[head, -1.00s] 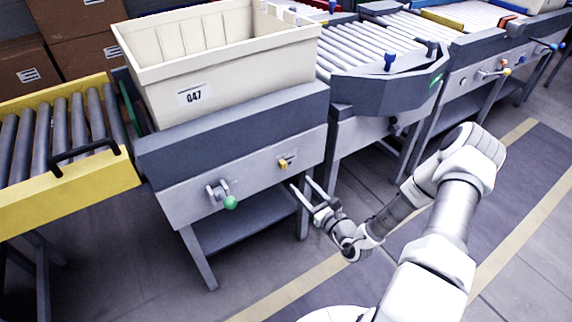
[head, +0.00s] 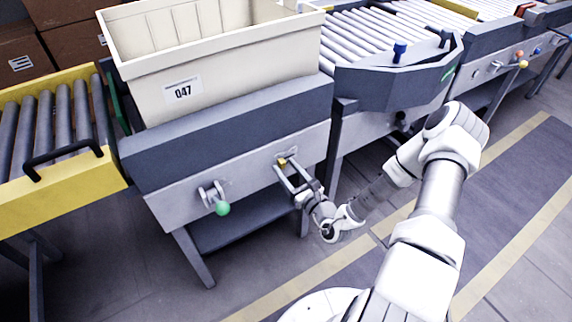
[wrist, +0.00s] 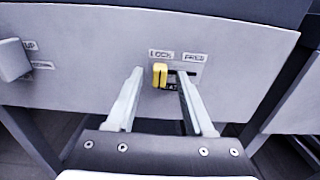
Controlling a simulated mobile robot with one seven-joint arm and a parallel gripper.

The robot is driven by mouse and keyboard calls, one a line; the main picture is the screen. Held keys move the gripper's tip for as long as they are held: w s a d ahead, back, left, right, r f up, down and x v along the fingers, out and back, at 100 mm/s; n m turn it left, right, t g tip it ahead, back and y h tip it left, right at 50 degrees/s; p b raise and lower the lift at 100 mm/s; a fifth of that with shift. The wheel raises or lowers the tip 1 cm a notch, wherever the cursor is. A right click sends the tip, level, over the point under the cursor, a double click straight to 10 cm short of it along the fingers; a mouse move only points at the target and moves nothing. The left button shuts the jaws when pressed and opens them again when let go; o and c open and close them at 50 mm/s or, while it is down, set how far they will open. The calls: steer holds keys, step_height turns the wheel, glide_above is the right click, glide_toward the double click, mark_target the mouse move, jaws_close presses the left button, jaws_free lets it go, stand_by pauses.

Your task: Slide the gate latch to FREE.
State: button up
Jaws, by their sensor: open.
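The gate latch is a small yellow tab (wrist: 160,75) in a dark slot on the grey front panel (wrist: 75,60). It sits at the left end of the slot, under the LOCK label (wrist: 161,54). The FREE label (wrist: 194,57) is to its right. In the head view the latch (head: 282,162) is partly hidden behind my fingers. My gripper (wrist: 158,72) is open, with one finger on each side of the latch. The left finger is clearly apart from it; the right finger is over the slot's right part. I cannot tell whether either finger touches it.
A lever with a green knob (head: 222,208) is on the same panel, to the left. A cream tote (head: 215,85) labelled 047 stands above. A yellow roller conveyor (head: 60,165) is at the left, a grey-guarded one (head: 400,85) at the right.

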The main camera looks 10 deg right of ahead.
steer(key=shift+w+a, duration=0.1)
steer(key=shift+w, duration=0.1)
jaws_close()
stand_by(0.3)
stand_by(1.2)
